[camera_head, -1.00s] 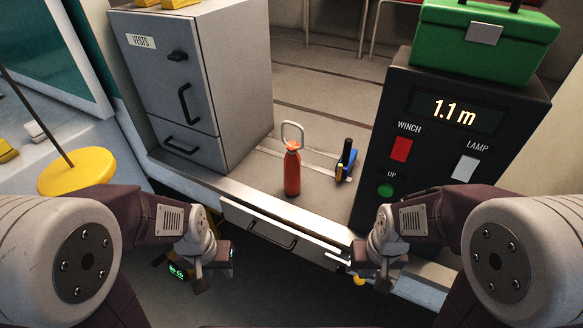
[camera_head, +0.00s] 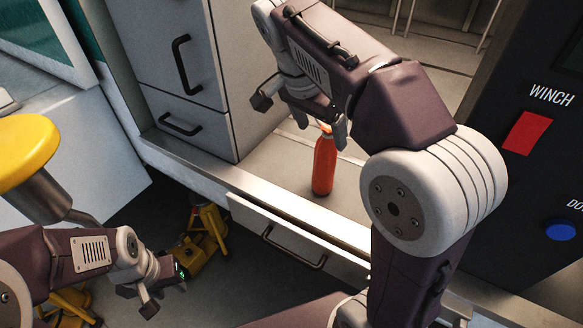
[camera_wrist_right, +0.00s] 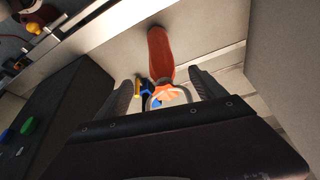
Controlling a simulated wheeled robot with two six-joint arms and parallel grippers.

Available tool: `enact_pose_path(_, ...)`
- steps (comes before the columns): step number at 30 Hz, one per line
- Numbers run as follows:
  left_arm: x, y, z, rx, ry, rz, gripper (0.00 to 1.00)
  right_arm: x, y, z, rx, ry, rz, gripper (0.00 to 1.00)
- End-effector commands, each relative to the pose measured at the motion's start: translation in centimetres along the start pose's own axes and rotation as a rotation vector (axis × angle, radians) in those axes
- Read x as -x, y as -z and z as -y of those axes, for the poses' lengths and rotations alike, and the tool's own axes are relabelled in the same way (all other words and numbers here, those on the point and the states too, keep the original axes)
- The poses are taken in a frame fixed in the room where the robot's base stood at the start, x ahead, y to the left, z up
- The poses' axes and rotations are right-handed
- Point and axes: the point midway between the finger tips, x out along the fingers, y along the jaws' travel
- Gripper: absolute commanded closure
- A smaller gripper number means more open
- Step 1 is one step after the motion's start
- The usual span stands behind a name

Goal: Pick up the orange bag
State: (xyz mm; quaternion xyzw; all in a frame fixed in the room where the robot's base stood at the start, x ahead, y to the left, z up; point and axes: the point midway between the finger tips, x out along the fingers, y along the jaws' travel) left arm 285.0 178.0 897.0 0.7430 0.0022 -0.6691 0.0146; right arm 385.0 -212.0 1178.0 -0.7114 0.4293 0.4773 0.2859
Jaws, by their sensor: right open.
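The orange bag (camera_head: 323,165), a slim upright orange body, stands on the bench by the grey cabinet. Its top is partly hidden by my right gripper (camera_head: 301,114) in the head view. In the right wrist view the bag (camera_wrist_right: 161,55) has a pale loop handle (camera_wrist_right: 170,95) at its top. That loop shows between the two spread fingers of my right gripper (camera_wrist_right: 163,88), which is open and not closed on it. My left gripper (camera_head: 160,290) hangs low at the left, away from the bag; its jaw opening is unclear.
The grey cabinet (camera_head: 185,85) stands left of the bag. A dark panel with a red WINCH button (camera_head: 526,132) is at the right. A drawer (camera_head: 290,245) is below the bench edge. Yellow equipment (camera_head: 195,245) stands on the floor. A blue object (camera_wrist_right: 150,100) lies near the bag.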

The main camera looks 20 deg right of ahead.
Motion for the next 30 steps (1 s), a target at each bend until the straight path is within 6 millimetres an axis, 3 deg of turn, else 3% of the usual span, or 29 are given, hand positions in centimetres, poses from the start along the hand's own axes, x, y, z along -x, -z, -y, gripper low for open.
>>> enact_pose_path(4, -0.2, 0.0, 0.0, 0.000, 0.000, 0.000, 0.64, 0.1, 0.1, -0.1, -0.024, -0.004, -0.004, 0.20)
enact_pose_path(10, -1.2, -0.1, 0.0, 0.000, 0.000, 0.000, 0.64, -3.0, 0.0, -0.2, -0.021, -0.007, -0.002, 0.20)
enact_pose_path(17, -1.5, -0.1, 0.0, 0.000, 0.000, 0.000, 0.64, -4.3, 0.0, -0.1, -0.020, -0.004, -0.002, 0.20)
enact_pose_path(24, -2.5, -0.2, 0.0, 0.000, 0.000, 0.000, 0.64, -8.4, -0.1, 0.0, -0.019, -0.005, -0.001, 0.20)
enact_pose_path(30, -2.5, -0.2, 0.1, 0.000, 0.000, 0.000, 0.64, -8.9, -0.1, 0.0, -0.018, -0.003, -0.002, 0.20)
